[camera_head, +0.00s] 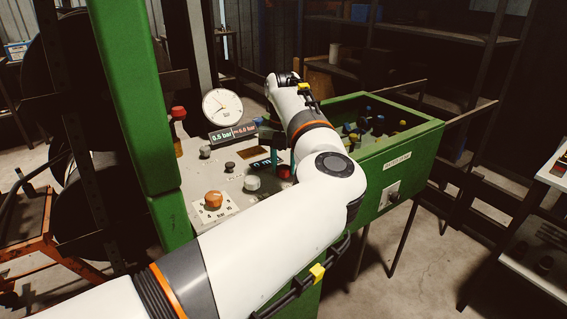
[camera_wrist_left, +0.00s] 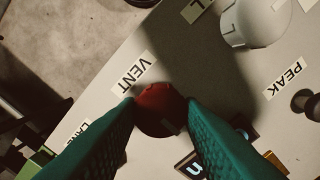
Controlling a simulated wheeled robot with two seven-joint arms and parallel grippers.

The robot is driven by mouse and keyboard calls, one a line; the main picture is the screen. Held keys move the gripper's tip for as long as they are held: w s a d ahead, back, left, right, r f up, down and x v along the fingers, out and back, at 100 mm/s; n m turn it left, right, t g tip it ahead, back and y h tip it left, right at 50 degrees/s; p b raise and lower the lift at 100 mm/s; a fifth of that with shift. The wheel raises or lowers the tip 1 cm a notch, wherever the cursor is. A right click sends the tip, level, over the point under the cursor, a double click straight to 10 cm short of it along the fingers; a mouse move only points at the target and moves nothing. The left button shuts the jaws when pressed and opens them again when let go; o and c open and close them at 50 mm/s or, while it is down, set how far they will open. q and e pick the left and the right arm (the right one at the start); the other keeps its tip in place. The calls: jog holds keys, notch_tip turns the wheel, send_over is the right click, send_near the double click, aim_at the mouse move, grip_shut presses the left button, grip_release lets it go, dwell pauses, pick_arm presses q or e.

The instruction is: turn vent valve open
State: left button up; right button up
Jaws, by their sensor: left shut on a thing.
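The vent valve is a round dark red knob (camera_wrist_left: 159,112) beside a VENT label (camera_wrist_left: 136,72) on the pale panel in the left wrist view. My left gripper (camera_wrist_left: 161,101) has its two green fingers on either side of the knob, shut on it. In the head view a red knob (camera_head: 285,172), likely the same one, shows on the panel beside my left arm. My right gripper is not in view.
A green bin (camera_head: 412,154) with caps stands to the right. A green post (camera_head: 135,90) rises at the left.

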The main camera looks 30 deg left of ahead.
aim_at(284, 167)
pick_arm(q)
jog(key=o, duration=1)
jog(key=shift+c, duration=0.2)
jog(key=shift+r, duration=0.1)
notch_tip(284, 167, up, 12)
jog(key=shift+f, duration=0.2)
